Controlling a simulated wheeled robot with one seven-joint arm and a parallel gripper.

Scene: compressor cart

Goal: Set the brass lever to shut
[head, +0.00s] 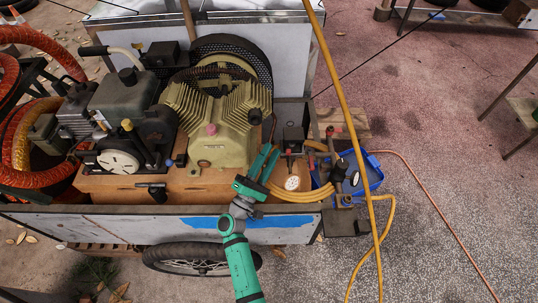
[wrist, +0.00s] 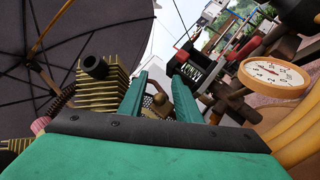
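My gripper (head: 265,162) is at the front right of the tan compressor, over the cart's bed. Its two green fingers are apart, and they also show in the wrist view (wrist: 160,82). A small brownish, brass-looking piece with a rounded top (wrist: 158,101) shows between and beyond the fingers in the wrist view; it may be the brass lever. No contact with it can be seen. I cannot make out the lever or its setting in the head view, where the fingers and nearby fittings crowd that spot.
A round white gauge (head: 292,184) lies just right of my gripper, also seen in the wrist view (wrist: 274,73). The finned compressor (head: 210,112) stands left. Yellow hose coils (head: 300,194) and a blue tray (head: 372,171) are at right. The cart's front wall (head: 180,224) passes below my arm.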

